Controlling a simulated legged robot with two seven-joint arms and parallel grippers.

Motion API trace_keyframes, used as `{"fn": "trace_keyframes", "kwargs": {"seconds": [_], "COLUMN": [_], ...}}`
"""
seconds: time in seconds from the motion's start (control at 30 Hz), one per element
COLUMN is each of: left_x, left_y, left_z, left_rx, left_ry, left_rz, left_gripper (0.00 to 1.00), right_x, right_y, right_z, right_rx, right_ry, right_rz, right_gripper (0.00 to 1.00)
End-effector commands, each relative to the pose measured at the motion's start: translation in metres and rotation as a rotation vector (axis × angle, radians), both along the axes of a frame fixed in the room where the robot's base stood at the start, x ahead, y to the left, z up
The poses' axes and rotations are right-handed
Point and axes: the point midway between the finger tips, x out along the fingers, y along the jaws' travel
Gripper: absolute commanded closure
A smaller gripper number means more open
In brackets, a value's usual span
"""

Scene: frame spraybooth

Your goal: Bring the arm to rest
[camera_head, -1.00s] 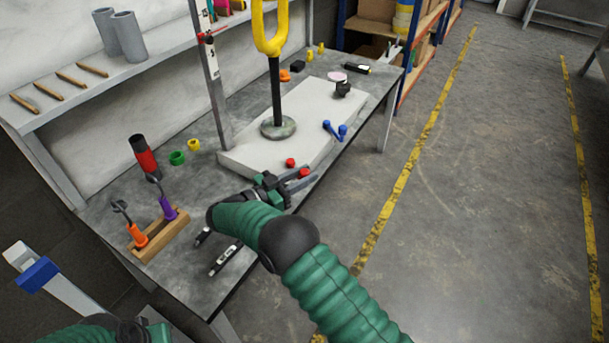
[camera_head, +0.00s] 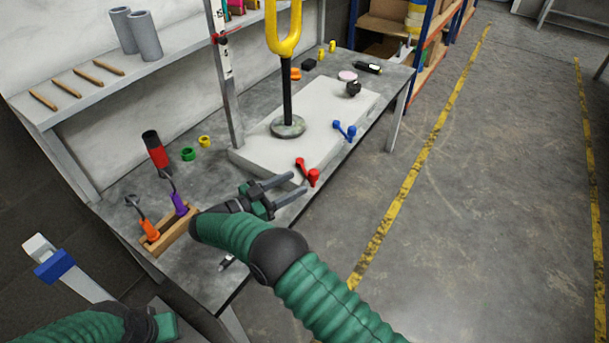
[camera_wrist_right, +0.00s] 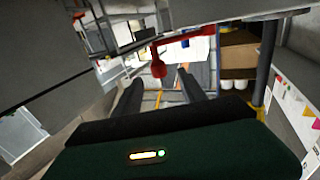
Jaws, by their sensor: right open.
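My right arm (camera_head: 335,305) reaches in from the lower right, over the front edge of the workbench. Its gripper (camera_head: 299,183) is open and empty, with two dark fingers spread beside a red two-knobbed handle (camera_head: 308,174). The handle is at the front edge of the pale block, just past the fingertips. In the wrist view both fingers (camera_wrist_right: 160,92) stand apart with nothing between them, and the red handle (camera_wrist_right: 158,68) shows beyond. My left arm (camera_head: 75,330) is at the bottom left; its fingers do not show.
The pale block (camera_head: 330,135) carries a blue handle (camera_head: 345,131) and a yellow fork on a black post (camera_head: 287,90). A wooden tool rack (camera_head: 172,238) stands close left of my right wrist. Open floor (camera_head: 480,220) lies to the right.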

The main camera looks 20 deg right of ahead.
Motion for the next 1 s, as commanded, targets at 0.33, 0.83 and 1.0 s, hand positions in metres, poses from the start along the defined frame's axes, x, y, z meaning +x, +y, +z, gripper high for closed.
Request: {"fn": "trace_keyframes", "kwargs": {"seconds": [0.33, 0.83, 1.0], "left_x": [0.0, 0.0, 0.0], "left_y": [0.0, 0.0, 0.0], "left_z": [0.001, 0.001, 0.001], "left_rx": [0.0, 0.0, 0.0], "left_ry": [0.0, 0.0, 0.0], "left_rz": [0.0, 0.0, 0.0], "left_gripper": [0.64, 0.64, 0.64], "right_x": [-0.002, 0.098, 0.109], "right_y": [0.006, -0.004, 0.014], "right_z": [-0.001, 0.069, 0.079], "right_rx": [0.0, 0.092, 0.228], "right_ry": [0.001, -0.104, 0.019], "right_rz": [-0.002, 0.551, 0.93], "right_gripper": [0.51, 0.51, 0.51]}}
